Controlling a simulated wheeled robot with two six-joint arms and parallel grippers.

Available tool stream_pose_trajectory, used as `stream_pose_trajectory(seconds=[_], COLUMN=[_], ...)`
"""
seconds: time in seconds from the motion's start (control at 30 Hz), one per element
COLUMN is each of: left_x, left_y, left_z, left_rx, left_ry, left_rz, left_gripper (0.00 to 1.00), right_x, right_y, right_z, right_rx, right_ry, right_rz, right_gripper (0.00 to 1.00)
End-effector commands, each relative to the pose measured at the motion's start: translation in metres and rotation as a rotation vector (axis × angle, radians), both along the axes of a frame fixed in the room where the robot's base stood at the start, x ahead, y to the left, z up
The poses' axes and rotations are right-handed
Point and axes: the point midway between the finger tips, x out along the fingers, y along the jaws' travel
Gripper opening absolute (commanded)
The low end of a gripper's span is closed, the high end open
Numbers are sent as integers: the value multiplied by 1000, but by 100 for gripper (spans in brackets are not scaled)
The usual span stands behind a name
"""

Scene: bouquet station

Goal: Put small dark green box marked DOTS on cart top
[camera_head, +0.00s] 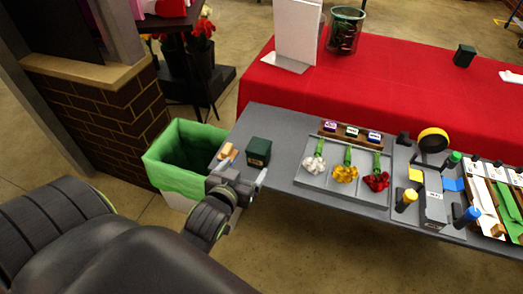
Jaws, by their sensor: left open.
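A small dark green box (258,151) with a pale mark on its front stands on the left end of the grey table (284,122); the mark is too small to read. My left gripper (246,177) is open at the table's near left edge, just in front of and below the box in the picture. It looks empty, and a gap to the box cannot be judged exactly. Another small dark green box (464,55) stands on the red-covered table. I cannot tell which surface is the cart top. My right gripper is not in view.
A green-lined bin (165,177) stands left of the grey table. A small orange-tan item (227,151) lies beside the near box. A grey tray (315,182) with white, yellow and red flowers is to its right. The red table (400,75) is behind, largely clear in its middle.

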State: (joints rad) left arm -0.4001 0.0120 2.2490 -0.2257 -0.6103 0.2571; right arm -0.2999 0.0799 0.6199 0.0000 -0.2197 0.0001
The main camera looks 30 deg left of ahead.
Motion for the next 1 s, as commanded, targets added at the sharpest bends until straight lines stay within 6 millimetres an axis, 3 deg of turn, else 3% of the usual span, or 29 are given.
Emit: stream_pose_trajectory(seconds=[0.2, 0.4, 0.73, 1.0], left_x=[41, 69, 88, 119], left_y=[10, 16, 21, 28], left_z=[-10, -20, -25, -33], left_rx=[3, 0, 1, 1], left_ry=[-1, -1, -1, -1], left_rz=[-2, -1, 0, -1], left_gripper=[84, 84, 84, 84], right_x=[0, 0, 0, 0], right_y=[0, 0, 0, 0], right_z=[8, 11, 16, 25], right_rx=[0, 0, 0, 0], right_ry=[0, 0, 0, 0], right_rz=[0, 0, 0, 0], right_gripper=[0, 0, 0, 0])
